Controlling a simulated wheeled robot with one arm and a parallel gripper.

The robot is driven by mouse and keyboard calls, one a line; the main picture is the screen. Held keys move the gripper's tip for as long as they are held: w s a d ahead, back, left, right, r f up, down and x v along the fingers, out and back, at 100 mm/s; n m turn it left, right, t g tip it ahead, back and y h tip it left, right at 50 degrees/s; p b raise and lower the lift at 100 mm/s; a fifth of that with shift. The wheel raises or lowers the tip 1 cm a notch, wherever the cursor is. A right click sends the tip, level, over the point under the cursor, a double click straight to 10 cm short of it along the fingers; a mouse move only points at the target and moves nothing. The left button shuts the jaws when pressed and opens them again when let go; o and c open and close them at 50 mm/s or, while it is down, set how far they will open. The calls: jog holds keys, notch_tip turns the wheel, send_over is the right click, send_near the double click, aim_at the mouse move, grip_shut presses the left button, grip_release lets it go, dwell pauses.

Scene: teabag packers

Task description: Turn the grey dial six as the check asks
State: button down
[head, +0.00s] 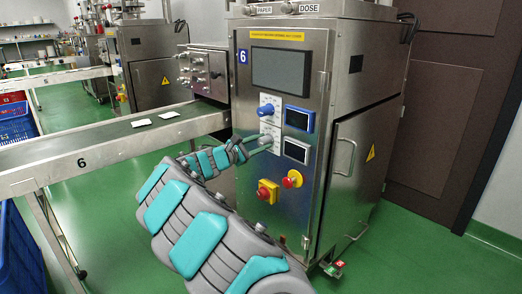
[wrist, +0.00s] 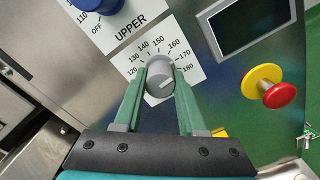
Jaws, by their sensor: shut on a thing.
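The grey dial (wrist: 160,78) sits on a white scale plate with numbers from about 120 to 180, on the front of the machine marked 6 (head: 242,57). My gripper (wrist: 160,84) is shut on the grey dial, one green finger on each side. The dial's pale pointer line points to the right and slightly up, roughly toward the 170–180 side; the exact value is hard to tell. In the head view my gripper (head: 264,142) reaches the panel and mostly covers the dial.
A blue dial (head: 267,110) marked UPPER sits above, beside a blue-framed display (head: 299,118). A red button on yellow (head: 292,179) and a red knob on a yellow box (head: 267,191) are below. A conveyor (head: 110,138) with two white packets lies left.

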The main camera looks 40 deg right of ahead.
jog(key=shift+m+b, duration=0.4)
jog(key=shift+m, duration=0.3)
jog(key=shift+c, duration=2.4)
grip_release()
jog(key=shift+a, duration=0.1)
jog(key=a, duration=0.7)
jog(key=shift+s+a, duration=0.3)
